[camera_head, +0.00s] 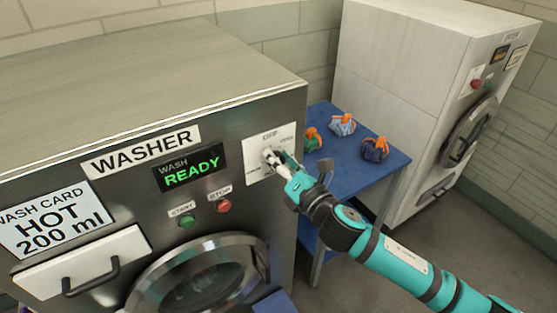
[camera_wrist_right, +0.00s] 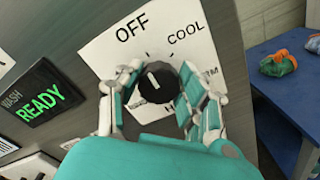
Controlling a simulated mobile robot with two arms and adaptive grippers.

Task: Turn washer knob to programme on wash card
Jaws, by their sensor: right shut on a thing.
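The washer (camera_head: 140,130) has a wash card (camera_head: 57,218) at its left that reads HOT, 200 ml. Its display (camera_head: 191,168) reads WASH READY. The black knob (camera_wrist_right: 163,84) sits on a white dial plate (camera_wrist_right: 105,57) with OFF and COOL at the top; the lower labels are partly hidden by my fingers. The knob's white mark points up and slightly left, toward the OFF side. My right gripper (camera_head: 276,157) is at the dial, and in the wrist view my right gripper (camera_wrist_right: 158,98) has a finger on each side of the knob, shut on it. My left gripper is not in view.
Green start (camera_head: 188,220) and red stop (camera_head: 224,206) buttons, a drawer (camera_head: 85,262) and a round door (camera_head: 200,280) are on the washer front. A blue table (camera_head: 345,180) with small bags (camera_head: 342,125) stands between the washer and a second machine (camera_head: 400,90).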

